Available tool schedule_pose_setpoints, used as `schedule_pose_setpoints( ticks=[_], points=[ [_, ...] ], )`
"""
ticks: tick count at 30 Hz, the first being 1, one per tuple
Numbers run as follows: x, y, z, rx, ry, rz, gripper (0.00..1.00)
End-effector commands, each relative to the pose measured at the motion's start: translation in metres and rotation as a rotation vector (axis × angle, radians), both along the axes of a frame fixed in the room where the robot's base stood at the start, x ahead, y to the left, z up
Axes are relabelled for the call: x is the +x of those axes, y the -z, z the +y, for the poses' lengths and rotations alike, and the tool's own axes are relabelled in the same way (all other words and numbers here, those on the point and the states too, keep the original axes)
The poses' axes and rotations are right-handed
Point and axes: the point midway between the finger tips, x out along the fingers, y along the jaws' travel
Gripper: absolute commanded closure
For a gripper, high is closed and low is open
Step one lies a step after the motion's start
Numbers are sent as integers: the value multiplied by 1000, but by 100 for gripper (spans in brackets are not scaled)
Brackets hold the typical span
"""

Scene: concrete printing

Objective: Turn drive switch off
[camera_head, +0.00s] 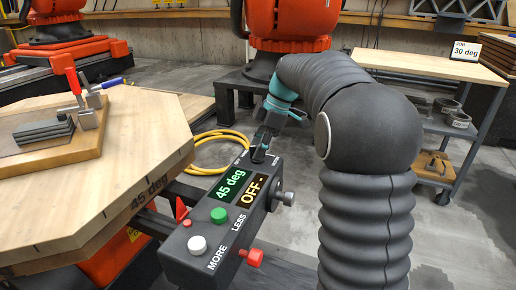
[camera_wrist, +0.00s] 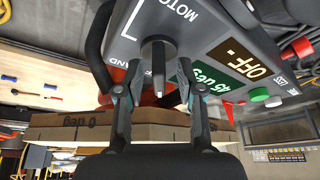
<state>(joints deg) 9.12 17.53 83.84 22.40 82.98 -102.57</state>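A dark control box (camera_head: 215,215) stands in the middle of the head view. Its displays read "45 deg" in green (camera_head: 230,184) and "OFF -" in amber (camera_head: 255,189). My gripper (camera_head: 265,143) is at the far end of the box. In the wrist view, a dark switch knob (camera_wrist: 158,65) with a pale pointer tip stands out from the box face beside partly visible lettering "MOTO". My gripper (camera_wrist: 153,85) is open, one finger on each side of the knob, with gaps visible on both sides. In the head view, my gripper largely hides this knob.
The box also carries a green button (camera_head: 219,215), a white button (camera_head: 197,245), a red knob (camera_head: 251,257) and a grey side knob (camera_head: 282,200). A wooden turntable (camera_head: 120,180) lies close on the left. A yellow cable (camera_head: 205,148) lies behind; a cart (camera_head: 430,125) stands right.

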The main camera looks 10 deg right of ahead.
Motion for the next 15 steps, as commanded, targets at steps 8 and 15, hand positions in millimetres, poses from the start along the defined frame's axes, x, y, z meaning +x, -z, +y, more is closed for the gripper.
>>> schedule_pose_setpoints(
  ticks=[8, 15],
  points=[
    [1, -34, -14, -1, 1, -4, 62],
    [1, -78, -32, -1, -1, -3, 62]
  ],
)
